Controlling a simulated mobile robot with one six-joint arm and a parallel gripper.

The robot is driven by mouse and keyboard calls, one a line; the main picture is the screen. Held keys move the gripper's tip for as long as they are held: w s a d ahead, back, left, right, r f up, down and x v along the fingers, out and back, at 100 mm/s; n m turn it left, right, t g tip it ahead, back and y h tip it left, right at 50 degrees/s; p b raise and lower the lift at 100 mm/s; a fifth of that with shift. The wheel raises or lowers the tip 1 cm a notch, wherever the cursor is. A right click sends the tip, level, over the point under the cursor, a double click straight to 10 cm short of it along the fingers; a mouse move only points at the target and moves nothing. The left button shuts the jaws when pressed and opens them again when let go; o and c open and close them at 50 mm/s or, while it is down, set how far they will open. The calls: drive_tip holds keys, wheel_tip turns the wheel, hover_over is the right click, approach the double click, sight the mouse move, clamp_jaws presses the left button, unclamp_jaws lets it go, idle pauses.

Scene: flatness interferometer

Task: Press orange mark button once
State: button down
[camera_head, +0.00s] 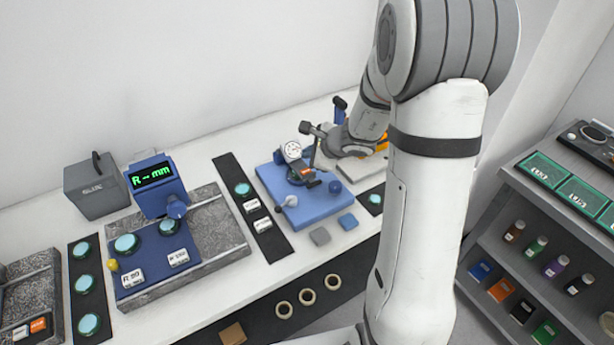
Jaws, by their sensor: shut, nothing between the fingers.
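A small orange block with dark lettering (306,173) sits on the blue gauge stand, just below a round white dial (292,151); its lettering is too small to read. My gripper (315,158) is shut and empty, pointing down close above and behind this orange block. I cannot tell whether it touches it. Another orange key (38,325) with unreadable lettering lies at the far lower left, beside a white key, far from my gripper. A further orange patch (382,146) shows partly hidden behind my arm.
The gauge stand has a blue base plate (318,208) with a grey-knobbed lever and a blue knob. A blue display box reading "R – mm" (152,175) stands left on a granite plate (222,228). My arm hides the right end of the bench. A shelf (470,236) with bottles stands right.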

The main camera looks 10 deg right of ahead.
sight(309, 176)
drive_tip(key=shift+f+b, duration=1.45)
drive_tip(key=shift+f, duration=0.25)
idle(0.7)
drive_tip(key=shift+f+b, duration=0.4)
drive_tip(key=shift+b, duration=0.25)
drive_tip(key=shift+f+b, duration=0.45)
drive_tip(key=shift+b, duration=0.1)
idle(0.5)
idle(0.3)
drive_tip(key=shift+r+p, duration=0.6)
drive_tip(key=shift+r, duration=0.3)
drive_tip(key=shift+r, duration=0.1)
wheel_tip(309, 176, up, 5)
drive_tip(key=p, duration=0.3)
drive_tip(key=shift+p, duration=0.35)
